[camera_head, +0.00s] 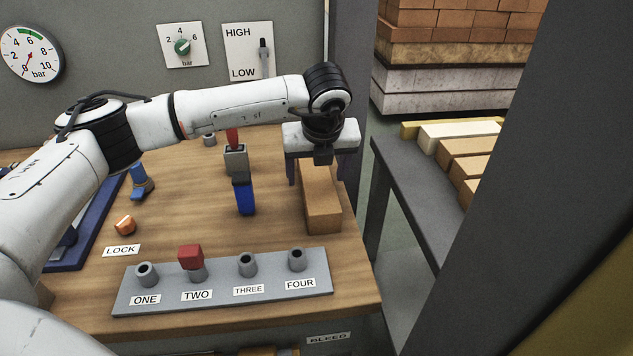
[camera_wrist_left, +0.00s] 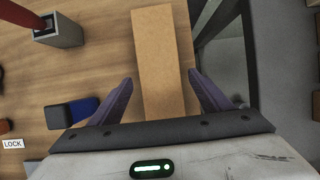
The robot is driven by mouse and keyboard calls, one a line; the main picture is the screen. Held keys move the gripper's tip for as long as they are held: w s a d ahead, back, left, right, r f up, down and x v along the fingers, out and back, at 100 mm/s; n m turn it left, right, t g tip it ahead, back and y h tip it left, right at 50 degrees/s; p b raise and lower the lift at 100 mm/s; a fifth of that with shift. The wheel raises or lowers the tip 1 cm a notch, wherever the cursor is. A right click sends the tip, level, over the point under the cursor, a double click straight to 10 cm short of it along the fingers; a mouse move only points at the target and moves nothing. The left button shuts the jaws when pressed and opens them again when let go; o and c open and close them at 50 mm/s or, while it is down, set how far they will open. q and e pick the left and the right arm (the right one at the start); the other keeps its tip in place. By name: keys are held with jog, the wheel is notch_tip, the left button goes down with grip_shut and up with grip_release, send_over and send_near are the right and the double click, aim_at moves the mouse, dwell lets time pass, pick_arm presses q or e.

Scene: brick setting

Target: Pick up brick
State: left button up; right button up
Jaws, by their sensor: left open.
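A tan-orange brick (camera_head: 321,205) lies lengthwise on the wooden table near its right edge. It also shows in the left wrist view (camera_wrist_left: 160,60), running between my two fingers. My left gripper (camera_head: 322,175) is over the brick with its fingers pointing down. In the left wrist view my left gripper (camera_wrist_left: 161,90) is open, one finger on each side of the brick with a visible gap. I cannot tell how low the fingertips are beside it. My right gripper is not in view.
A panel (camera_head: 222,291) with several sockets, one holding a red block (camera_head: 190,257), lies in front. A grey shelf (camera_head: 412,180) with several bricks stands right, beyond a gap. A dark pillar (camera_head: 510,200) is at far right.

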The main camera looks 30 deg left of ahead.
pick_arm(q)
jog(key=shift+x, duration=1)
jog(key=shift+c, duration=0.4)
jog(key=shift+r, duration=0.1)
jog(key=c, duration=1.5)
jog(key=shift+w+r, duration=0.1)
jog(key=shift+w, duration=0.05)
jog(key=shift+c, duration=0.3)
